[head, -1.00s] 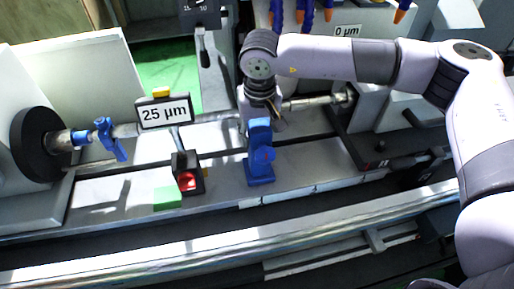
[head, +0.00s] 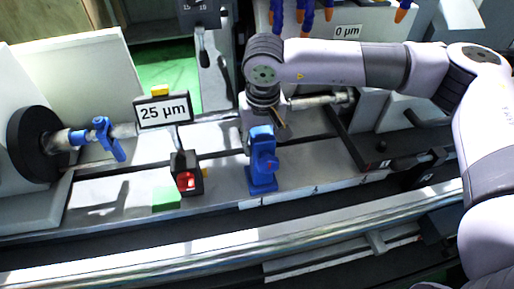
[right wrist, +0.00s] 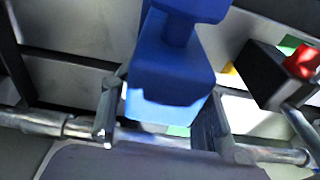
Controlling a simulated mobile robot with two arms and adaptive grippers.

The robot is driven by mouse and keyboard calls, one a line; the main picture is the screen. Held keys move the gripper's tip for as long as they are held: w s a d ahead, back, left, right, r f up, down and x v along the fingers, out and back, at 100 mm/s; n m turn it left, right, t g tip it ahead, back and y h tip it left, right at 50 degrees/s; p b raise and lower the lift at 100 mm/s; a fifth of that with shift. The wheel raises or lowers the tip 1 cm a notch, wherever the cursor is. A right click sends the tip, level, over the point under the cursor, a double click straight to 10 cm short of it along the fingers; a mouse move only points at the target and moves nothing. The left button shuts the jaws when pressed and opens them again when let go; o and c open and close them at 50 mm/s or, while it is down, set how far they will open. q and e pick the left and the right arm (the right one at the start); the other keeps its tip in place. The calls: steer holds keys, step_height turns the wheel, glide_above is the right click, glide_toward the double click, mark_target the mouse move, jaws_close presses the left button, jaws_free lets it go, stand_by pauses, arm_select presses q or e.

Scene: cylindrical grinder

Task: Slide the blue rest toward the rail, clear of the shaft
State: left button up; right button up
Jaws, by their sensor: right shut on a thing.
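The blue rest (head: 262,165) stands upright on the grey machine bed, on the rail side of the shaft. In the right wrist view, the gripper (right wrist: 163,122) is shut on the blue rest (right wrist: 172,65), one finger on each side. The shaft (right wrist: 75,127) passes there below the rest. The silver rail (head: 225,240) runs along the front. My left gripper is out of view.
A black box with a red button (head: 187,178) and a green block (head: 167,197) sit left of the rest. A 25 µm display (head: 163,111) stands behind them. A blue clamp (head: 108,138) is near the black chuck (head: 36,145). The bed in front of the rest looks clear.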

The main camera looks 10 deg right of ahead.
steer(key=shift+s+f, duration=0.15)
steer(key=shift+f, duration=0.05)
steer(key=shift+b, duration=0.45)
steer(key=o, duration=1.4)
steer(key=shift+r, duration=0.2)
steer(key=shift+c, duration=0.2)
steer(key=r, duration=0.4)
steer(key=s+r, duration=0.1)
steer(key=r, duration=0.6)
steer(key=shift+s+r, duration=0.2)
steer(key=shift+r, duration=0.2)
